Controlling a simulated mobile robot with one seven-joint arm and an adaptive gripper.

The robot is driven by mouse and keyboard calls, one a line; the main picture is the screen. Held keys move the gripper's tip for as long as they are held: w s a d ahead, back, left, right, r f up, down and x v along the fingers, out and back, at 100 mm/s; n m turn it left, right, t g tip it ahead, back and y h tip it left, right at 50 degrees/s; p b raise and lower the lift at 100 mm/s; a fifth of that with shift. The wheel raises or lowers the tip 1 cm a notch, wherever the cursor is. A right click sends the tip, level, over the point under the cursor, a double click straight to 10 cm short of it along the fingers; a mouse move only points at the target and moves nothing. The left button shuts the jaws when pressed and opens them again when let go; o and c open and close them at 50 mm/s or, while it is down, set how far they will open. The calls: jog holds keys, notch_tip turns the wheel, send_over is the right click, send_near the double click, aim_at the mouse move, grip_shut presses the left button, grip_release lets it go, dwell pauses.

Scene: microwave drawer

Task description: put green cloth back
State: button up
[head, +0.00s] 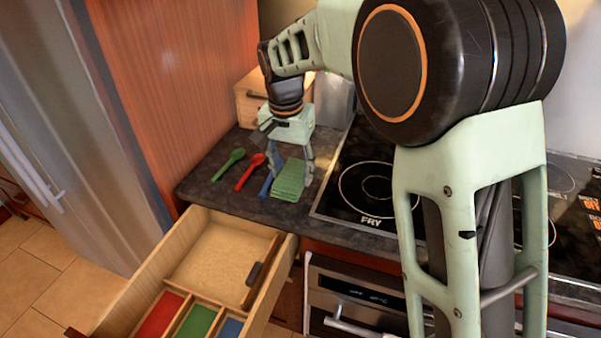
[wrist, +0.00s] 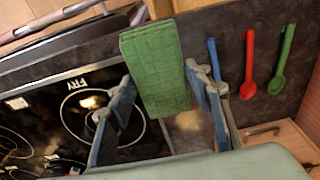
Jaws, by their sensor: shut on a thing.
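The green cloth (head: 289,182) is a folded, stacked-looking block near the front edge of the dark counter, just left of the stove. It also shows in the wrist view (wrist: 155,67). My gripper (head: 291,172) points down over the counter and is shut on the green cloth. Its fingers (wrist: 162,108) show on either side of the cloth's near end in the wrist view. I cannot tell whether the cloth still touches the counter. The open drawer (head: 222,262) stands below and to the left, with red, green and blue compartments at its near end.
A green spoon (head: 228,163), a red spoon (head: 250,171) and a partly hidden blue utensil (head: 267,185) lie left of the cloth. A dark-handled wooden item (head: 259,272) lies along the drawer's right side. The stove (head: 368,190) is on the right, the fridge (head: 60,120) on the left.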

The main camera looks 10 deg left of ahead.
jog(key=w+f, duration=0.3)
jog(key=w+f+p, duration=0.1)
jog(key=w+f, duration=0.2)
jog(key=w, duration=0.1)
jog(key=shift+w+a+f, duration=0.15)
jog(key=shift+w+f, duration=0.05)
jog(key=shift+f, duration=0.15)
jog(key=shift+w+f+p, duration=0.15)
jog(key=shift+f+p, duration=0.15)
jog(key=shift+f, duration=1.55)
jog(key=o, duration=1)
jog(key=r, duration=0.4)
jog(key=s+r, duration=0.1)
jog(key=r, duration=0.7)
jog(key=shift+s+a+r+b, duration=0.1)
jog(key=shift+s+a+b, duration=0.1)
jog(key=shift+b, duration=0.15)
